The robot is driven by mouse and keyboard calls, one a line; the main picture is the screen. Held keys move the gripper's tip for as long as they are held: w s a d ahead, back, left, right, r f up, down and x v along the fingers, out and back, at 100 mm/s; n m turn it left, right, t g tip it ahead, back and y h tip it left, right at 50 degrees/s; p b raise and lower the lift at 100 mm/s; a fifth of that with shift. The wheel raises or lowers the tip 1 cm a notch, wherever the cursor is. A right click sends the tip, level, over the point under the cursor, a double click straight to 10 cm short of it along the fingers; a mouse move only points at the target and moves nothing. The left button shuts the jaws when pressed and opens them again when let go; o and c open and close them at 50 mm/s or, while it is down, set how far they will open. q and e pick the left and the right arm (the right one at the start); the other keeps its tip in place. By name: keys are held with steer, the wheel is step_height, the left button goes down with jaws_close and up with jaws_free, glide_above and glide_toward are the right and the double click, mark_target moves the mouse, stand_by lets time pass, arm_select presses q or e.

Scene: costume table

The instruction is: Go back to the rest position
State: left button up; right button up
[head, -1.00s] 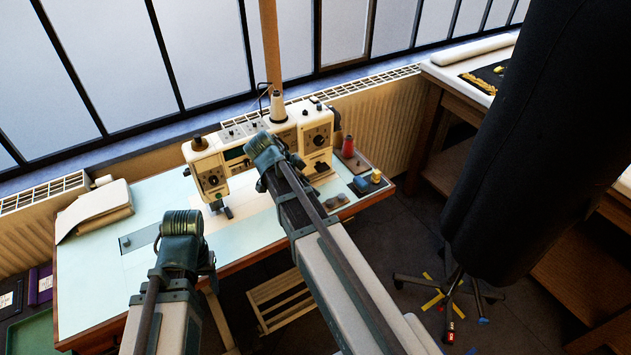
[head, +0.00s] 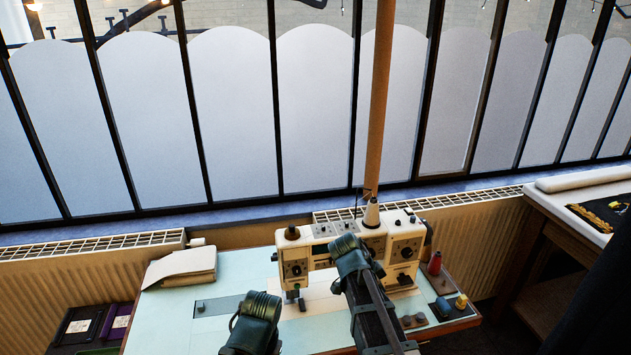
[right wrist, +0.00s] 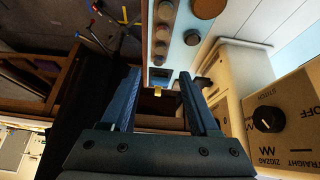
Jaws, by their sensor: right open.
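My right gripper (right wrist: 159,76) shows in the right wrist view with its two fingers spread apart and nothing held between them. It is beside the cream sewing machine (right wrist: 290,115), whose dial face is at the right of that view. In the head view, my right arm crosses in front of the sewing machine (head: 320,262) and hides part of it; the fingers cannot be made out there. Part of my left arm shows at the bottom, over the table's front left area, but its gripper fingers are not seen.
The sewing machine stands on a pale blue table (head: 165,320). A folded cloth (head: 182,268) lies at the table's left. A red spool (head: 434,263) and small notions stand at its right. Radiators (head: 85,285) and windows are behind. Another table (head: 570,228) is at right, beside a dark form.

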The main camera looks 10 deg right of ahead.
steer(key=s+a+f+n+y, duration=0.1)
steer(key=s+a+n+y, duration=0.1)
steer(key=s+a+n, duration=0.6)
steer(key=s+a+f+n+y, duration=0.2)
steer(key=s+a+n, duration=0.5)
steer(key=a+n, duration=0.5)
steer(key=shift+s+a+n+g+y, duration=0.3)
steer(key=shift+s+a+y, duration=0.1)
steer(key=shift+a+y, duration=0.2)
